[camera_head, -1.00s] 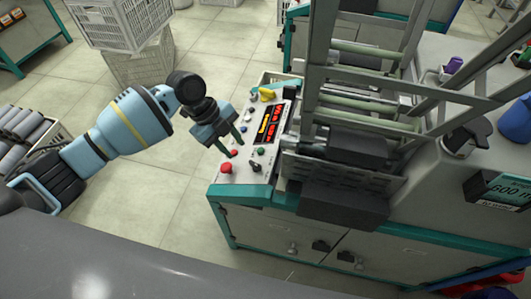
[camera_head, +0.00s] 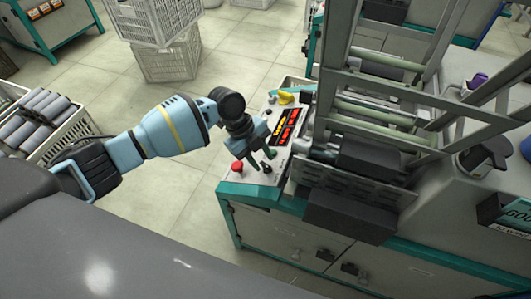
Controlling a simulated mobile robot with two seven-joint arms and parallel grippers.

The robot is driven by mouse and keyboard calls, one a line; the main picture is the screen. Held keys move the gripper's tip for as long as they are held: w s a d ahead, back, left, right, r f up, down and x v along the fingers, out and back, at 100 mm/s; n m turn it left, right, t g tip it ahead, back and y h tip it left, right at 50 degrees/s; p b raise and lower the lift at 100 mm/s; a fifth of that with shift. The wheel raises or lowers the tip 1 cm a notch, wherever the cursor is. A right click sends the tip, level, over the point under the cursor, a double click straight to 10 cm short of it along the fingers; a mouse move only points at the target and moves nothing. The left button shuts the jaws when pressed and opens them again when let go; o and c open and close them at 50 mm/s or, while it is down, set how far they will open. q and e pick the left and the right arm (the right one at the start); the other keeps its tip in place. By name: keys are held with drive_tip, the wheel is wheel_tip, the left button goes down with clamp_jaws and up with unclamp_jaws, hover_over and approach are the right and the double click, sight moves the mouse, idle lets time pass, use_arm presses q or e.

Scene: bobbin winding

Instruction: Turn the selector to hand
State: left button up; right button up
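The control panel (camera_head: 228,186) is the sloped light face on the near left corner of the winding machine, with a lit red and yellow display (camera_head: 287,128). A small dark knob, which looks like the selector (camera_head: 266,168), sits low on the panel, right of the red button (camera_head: 238,167). Its pointing direction is too small to read. My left gripper (camera_head: 260,160) reaches in from the left, just over the lower panel beside the knob. Its fingers look apart, with nothing seen between them. Whether they touch the knob cannot be told. My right gripper is not in view.
The machine's metal frame (camera_head: 335,75) and a dark block (camera_head: 350,215) stand right of the panel. A yellow item (camera_head: 286,98) lies at the panel's far end. A crate of grey rolls (camera_head: 75,128) is at the left. Open floor (camera_head: 165,205) lies left of the machine.

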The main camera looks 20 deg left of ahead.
use_arm(q)
drive_tip(key=shift+x, duration=0.85)
drive_tip(key=shift+c, duration=0.4)
clamp_jaws()
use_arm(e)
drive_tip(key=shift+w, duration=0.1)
